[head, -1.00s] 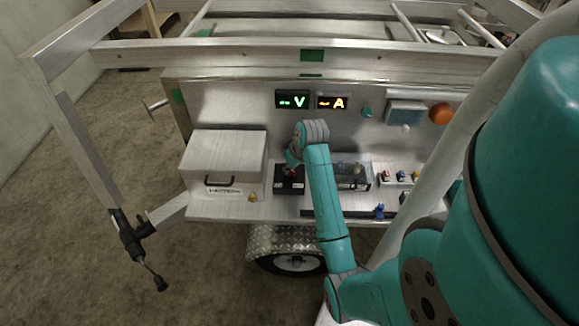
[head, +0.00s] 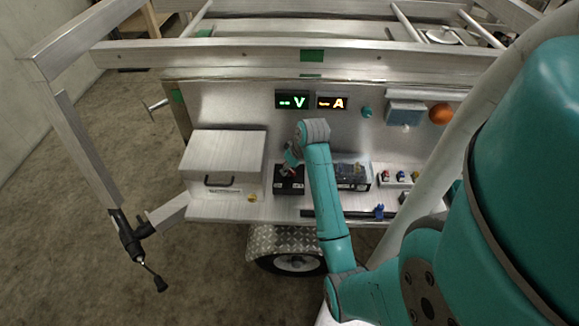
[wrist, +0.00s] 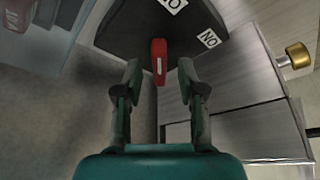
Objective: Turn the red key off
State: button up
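The red key (wrist: 158,58) sits on a black switch box (wrist: 125,30). In the wrist view it lies lengthwise up and down the picture, with white labels to its upper right and right. The black box (head: 289,184) stands on the trailer's shelf in the head view, where the key is small and hard to make out. My gripper (wrist: 160,70) is open, with one fingertip to each side of the key and gaps showing on both sides. In the head view my gripper (head: 290,158) is just above the box. Whether the key turns with it cannot be told.
A metal box with a handle (head: 222,160) stands left of the switch box. A battery-like unit (head: 352,175) is to the right, partly behind my arm. A brass knob (wrist: 297,54) is at the wrist view's right. Lit V (head: 292,100) and A (head: 331,102) displays are above.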

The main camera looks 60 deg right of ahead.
jog(key=v, duration=0.7)
dwell(0.6)
